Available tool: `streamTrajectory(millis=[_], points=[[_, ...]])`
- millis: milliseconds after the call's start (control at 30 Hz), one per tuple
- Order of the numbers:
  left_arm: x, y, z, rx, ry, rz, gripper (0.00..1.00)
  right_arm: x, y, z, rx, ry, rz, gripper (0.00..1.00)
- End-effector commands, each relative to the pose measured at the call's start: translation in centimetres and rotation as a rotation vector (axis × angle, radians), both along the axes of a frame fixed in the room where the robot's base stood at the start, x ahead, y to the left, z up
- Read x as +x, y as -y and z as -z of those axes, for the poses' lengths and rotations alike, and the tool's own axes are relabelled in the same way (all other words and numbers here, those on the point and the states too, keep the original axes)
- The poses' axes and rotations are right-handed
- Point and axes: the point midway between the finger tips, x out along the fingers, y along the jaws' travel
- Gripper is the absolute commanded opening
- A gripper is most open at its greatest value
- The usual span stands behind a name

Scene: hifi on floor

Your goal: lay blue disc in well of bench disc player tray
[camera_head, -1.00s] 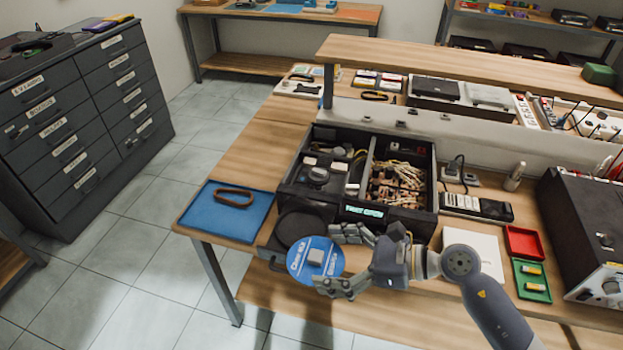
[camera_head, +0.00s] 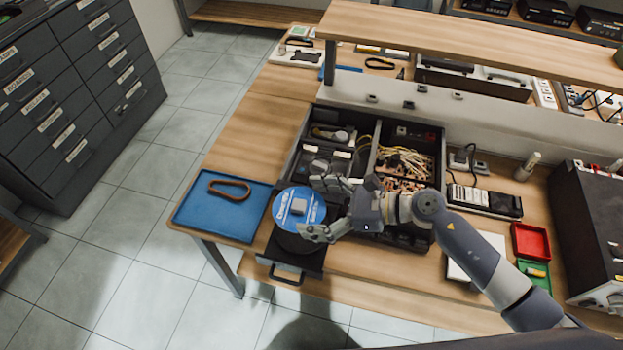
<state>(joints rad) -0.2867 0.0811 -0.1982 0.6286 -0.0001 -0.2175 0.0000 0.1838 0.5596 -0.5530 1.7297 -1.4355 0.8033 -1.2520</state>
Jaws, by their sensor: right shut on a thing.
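The blue disc (camera_head: 286,214) has white lettering and a grey block at its middle. My right gripper (camera_head: 318,209) reaches in from the right and is shut on it. The disc is above the player tray (camera_head: 312,262), which sticks out from the front of the open dark disc player (camera_head: 437,160). The disc hides the rear of the tray's round dark well (camera_head: 290,242); the well's front part shows below it. The disc looks raised above the tray, but the exact gap cannot be told. My left gripper is not in view.
A blue mat (camera_head: 203,222) with a brown belt (camera_head: 229,189) lies left of the player. A red bin (camera_head: 531,241), a green bin (camera_head: 537,273) and a meter (camera_head: 484,200) are on the right. A shelf (camera_head: 450,32) overhangs the bench's back.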

Motion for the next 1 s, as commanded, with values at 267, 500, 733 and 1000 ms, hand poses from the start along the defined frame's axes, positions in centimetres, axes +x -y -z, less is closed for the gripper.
streamTrajectory(millis=[267,500,733,1000], points=[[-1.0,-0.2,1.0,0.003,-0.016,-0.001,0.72,0.0,0.0,1.3,0.001,-0.001,0.0,0.73],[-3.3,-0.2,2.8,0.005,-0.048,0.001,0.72,0.0,0.0,3.7,0.0,-0.001,0.001,0.73],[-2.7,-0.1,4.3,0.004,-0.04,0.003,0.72,0.0,0.0,6.0,0.001,-0.002,0.001,0.73],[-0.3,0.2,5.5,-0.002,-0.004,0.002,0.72,0.0,0.1,8.4,-0.002,-0.004,0.003,0.73]])
